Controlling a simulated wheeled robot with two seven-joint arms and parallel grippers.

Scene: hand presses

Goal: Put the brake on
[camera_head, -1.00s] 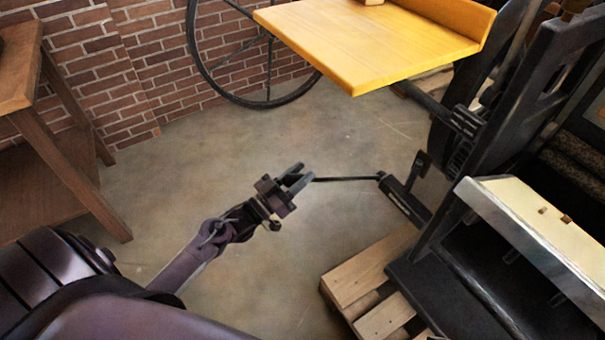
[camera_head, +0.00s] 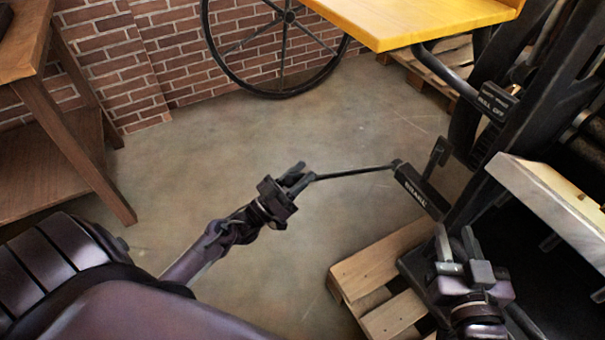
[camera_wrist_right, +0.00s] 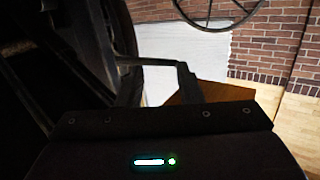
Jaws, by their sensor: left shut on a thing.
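A black block with white lettering that reads as a brake label (camera_head: 416,190) is mounted on the press's left side. A thin dark rod, the brake lever (camera_head: 355,172), runs from the block out to the left. My left gripper (camera_head: 302,178) is shut on the free end of this rod. My right gripper (camera_head: 457,244) is at the lower right in front of the press. Its two fingers stand apart with nothing seen between them. In the right wrist view its dark fingers (camera_wrist_right: 157,80) also stand apart.
The black press (camera_head: 530,120) fills the right side, with a yellow board (camera_head: 400,20) above. A second lettered block (camera_head: 495,100) sits higher on the frame. A wooden pallet (camera_head: 375,265) lies below. A wooden table (camera_head: 75,130) stands left. Open floor lies between.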

